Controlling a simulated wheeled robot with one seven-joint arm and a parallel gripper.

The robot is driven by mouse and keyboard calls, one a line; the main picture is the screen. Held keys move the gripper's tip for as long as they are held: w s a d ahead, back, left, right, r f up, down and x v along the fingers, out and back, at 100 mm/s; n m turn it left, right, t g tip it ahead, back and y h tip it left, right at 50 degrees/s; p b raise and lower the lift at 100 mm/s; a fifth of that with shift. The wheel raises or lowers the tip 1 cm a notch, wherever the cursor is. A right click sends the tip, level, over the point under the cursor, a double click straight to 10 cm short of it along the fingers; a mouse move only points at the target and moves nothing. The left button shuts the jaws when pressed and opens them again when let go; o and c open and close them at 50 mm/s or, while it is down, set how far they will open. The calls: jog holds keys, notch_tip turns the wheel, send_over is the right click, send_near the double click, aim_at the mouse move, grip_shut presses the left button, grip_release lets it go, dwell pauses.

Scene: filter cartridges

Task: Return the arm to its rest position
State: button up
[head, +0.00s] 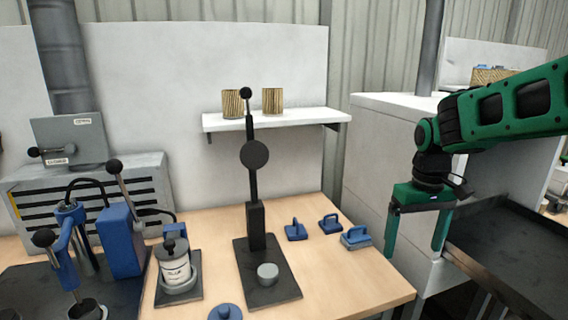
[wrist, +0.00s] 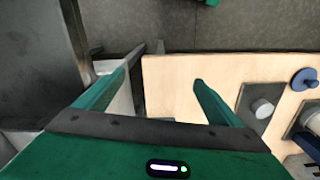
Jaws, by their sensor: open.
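My gripper (head: 417,244) hangs at the right of the head view, below my green arm. Its two green fingers point down, spread apart, with nothing between them. It is beside the right edge of the wooden workbench (head: 345,285), near the dark tray (head: 515,240). In the wrist view my gripper (wrist: 160,80) is also open and empty, with the bench's edge and the floor below it.
On the bench stand a black press (head: 256,222), several blue-handled pieces (head: 296,230), a white canister (head: 175,268) and a blue lever device (head: 122,240). A wall shelf (head: 275,120) holds two pleated cartridges (head: 272,100). A white cabinet (head: 385,150) stands behind my gripper.

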jog(key=s+d+f+m, duration=0.1)
jog(key=s+d+m, duration=0.3)
jog(key=s, duration=0.8)
jog(key=s+d+f+m, duration=0.2)
jog(key=s+d, duration=0.5)
jog(key=s, duration=0.6)
jog(key=shift+s+f+m, duration=0.3)
jog(key=shift+m, duration=0.6)
